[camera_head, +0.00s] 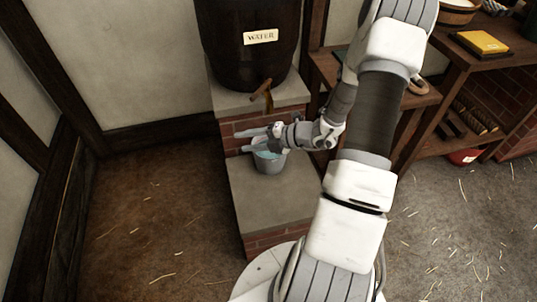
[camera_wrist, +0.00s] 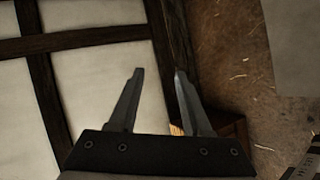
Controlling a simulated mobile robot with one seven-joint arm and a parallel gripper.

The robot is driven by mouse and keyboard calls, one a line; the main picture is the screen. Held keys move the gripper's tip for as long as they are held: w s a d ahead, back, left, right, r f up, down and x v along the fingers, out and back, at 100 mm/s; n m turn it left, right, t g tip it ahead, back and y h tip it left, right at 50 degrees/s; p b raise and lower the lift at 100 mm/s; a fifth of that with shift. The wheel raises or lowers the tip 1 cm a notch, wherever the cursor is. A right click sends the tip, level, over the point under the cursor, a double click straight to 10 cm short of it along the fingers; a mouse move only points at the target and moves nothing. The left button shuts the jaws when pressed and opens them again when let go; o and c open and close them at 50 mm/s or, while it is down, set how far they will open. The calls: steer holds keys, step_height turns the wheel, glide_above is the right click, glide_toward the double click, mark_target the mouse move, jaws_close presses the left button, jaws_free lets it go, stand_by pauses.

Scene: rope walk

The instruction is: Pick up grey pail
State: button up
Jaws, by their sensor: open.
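The grey pail (camera_head: 269,161) stands upright on the lower stone-topped brick step, below the tap of the water barrel. Its inside looks light blue, like water. My gripper (camera_head: 245,140) is at the pail's top in the head view and hides part of its rim. I cannot tell whether it touches the pail. In the wrist view my gripper (camera_wrist: 157,88) has its two fingers spread apart with nothing between them. The pail does not show in the wrist view.
A dark barrel (camera_head: 250,40) labelled WATER stands on the upper brick step (camera_head: 228,101), with a wooden tap (camera_head: 262,92) over the pail. Wooden shelves (camera_head: 455,75) stand at right, with a red bowl (camera_head: 464,156) beneath. Straw-strewn floor (camera_head: 150,215) at left is clear.

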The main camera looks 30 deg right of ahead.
steer(key=d+f+m+t+h, duration=0.3)
steer(key=d+f+m, duration=0.3)
steer(key=f+m, duration=0.4)
steer(key=m+t+h, duration=0.1)
steer(key=m+h, duration=0.4)
steer(key=m, duration=0.8)
glide_toward(257, 158)
steer(key=b+x, duration=0.2)
steer(key=x, duration=0.1)
steer(key=r+b+x, duration=0.1)
steer(key=b+x, duration=0.1)
steer(key=x, duration=0.1)
steer(key=b+x, duration=0.2)
steer(key=x, duration=0.1)
steer(key=shift+w+d+r, duration=0.1)
steer(key=shift+w+r, duration=0.1)
steer(key=shift+w, duration=0.5)
jaws_close()
steer(key=shift+s+f, duration=0.1)
